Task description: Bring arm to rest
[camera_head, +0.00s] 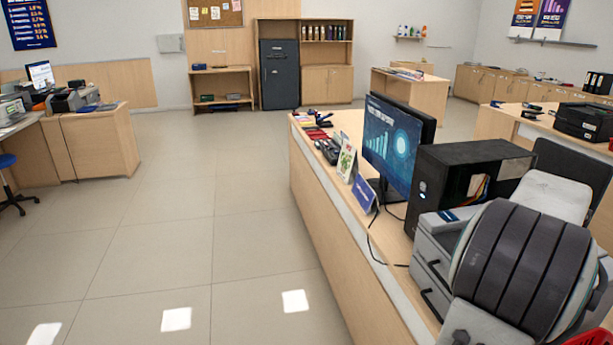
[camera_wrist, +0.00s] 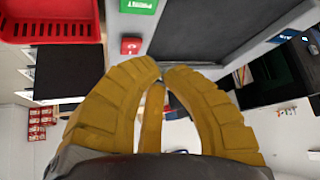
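My arm fills the lower right of the head view, with a dark ribbed joint and pale links, over the right side of the counter (camera_head: 335,235). My gripper is not visible in that view. In the wrist view my gripper (camera_wrist: 163,69) shows as yellow ribbed fingers that curve inward. Their tips come together near the middle of the picture, with a thinner yellow finger between them. I see nothing held between the fingers.
On the counter stand a monitor (camera_head: 389,143), a black computer case (camera_head: 455,178) and a blue sign (camera_head: 364,193), close to my arm. In the wrist view there are a red basket (camera_wrist: 50,28) and a dark panel (camera_wrist: 215,28). The tiled floor (camera_head: 165,235) on the left is clear.

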